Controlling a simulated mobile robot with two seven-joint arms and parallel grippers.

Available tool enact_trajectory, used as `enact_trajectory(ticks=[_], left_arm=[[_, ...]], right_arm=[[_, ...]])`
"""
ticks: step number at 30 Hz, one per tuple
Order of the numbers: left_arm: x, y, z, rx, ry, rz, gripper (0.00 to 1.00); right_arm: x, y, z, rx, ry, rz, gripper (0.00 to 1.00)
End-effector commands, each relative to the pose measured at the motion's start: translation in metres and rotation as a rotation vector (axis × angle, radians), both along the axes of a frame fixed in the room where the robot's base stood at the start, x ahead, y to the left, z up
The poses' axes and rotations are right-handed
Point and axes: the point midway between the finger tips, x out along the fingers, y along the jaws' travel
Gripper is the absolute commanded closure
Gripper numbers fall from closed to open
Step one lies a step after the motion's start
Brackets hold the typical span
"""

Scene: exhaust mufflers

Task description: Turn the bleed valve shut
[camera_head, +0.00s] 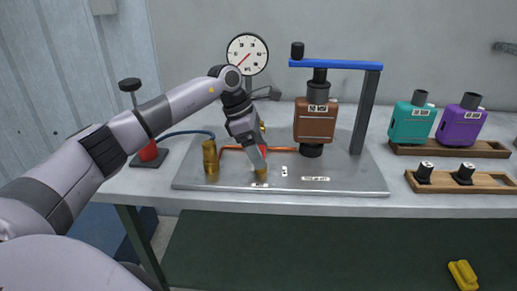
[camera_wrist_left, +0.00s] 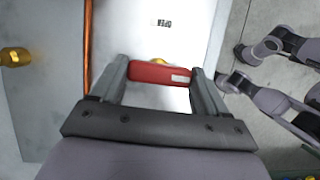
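The bleed valve's red handle (camera_wrist_left: 160,73) shows in the left wrist view, between the two fingers and spanning the gap from one to the other. A bit of brass (camera_wrist_left: 158,61) shows just beyond it. My left gripper (camera_head: 262,165) points down over the front of the metal plate in the head view, at a brass fitting (camera_head: 261,175). Its fingers are wide apart, also in the left wrist view (camera_wrist_left: 160,82), one at each end of the handle. Whether they press on it, I cannot tell. The gripper hides most of the valve in the head view. My right gripper does not show.
The metal plate (camera_head: 340,183) bears a gauge (camera_head: 247,54), a brass fitting (camera_head: 210,157), a copper pipe (camera_head: 230,148) and a brown muffler (camera_head: 315,122) under a blue bar (camera_head: 335,64). Wooden racks (camera_head: 490,186) stand right. A red hand pump (camera_head: 149,152) stands left.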

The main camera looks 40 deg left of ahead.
Motion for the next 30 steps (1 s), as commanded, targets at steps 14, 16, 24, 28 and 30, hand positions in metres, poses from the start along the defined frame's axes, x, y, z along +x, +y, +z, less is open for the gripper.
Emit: enact_trajectory(ticks=[14, 16, 24, 28, 30], left_arm=[[-0.002, 0.006, 0.017, 0.000, -0.006, 0.002, 0.00], [-0.005, 0.010, 0.028, 0.002, -0.007, 0.002, 0.00], [-0.012, 0.022, 0.062, 0.001, -0.004, 0.001, 0.00], [-0.014, 0.024, 0.067, 0.001, -0.003, 0.000, 0.00], [-0.014, 0.024, 0.067, 0.000, -0.002, 0.000, 0.00]], right_arm=[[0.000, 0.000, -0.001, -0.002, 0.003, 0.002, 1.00], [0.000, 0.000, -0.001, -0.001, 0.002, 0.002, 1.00], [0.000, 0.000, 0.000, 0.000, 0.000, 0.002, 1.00], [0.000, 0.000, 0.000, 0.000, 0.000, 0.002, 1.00], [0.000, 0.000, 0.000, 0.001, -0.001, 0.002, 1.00]])
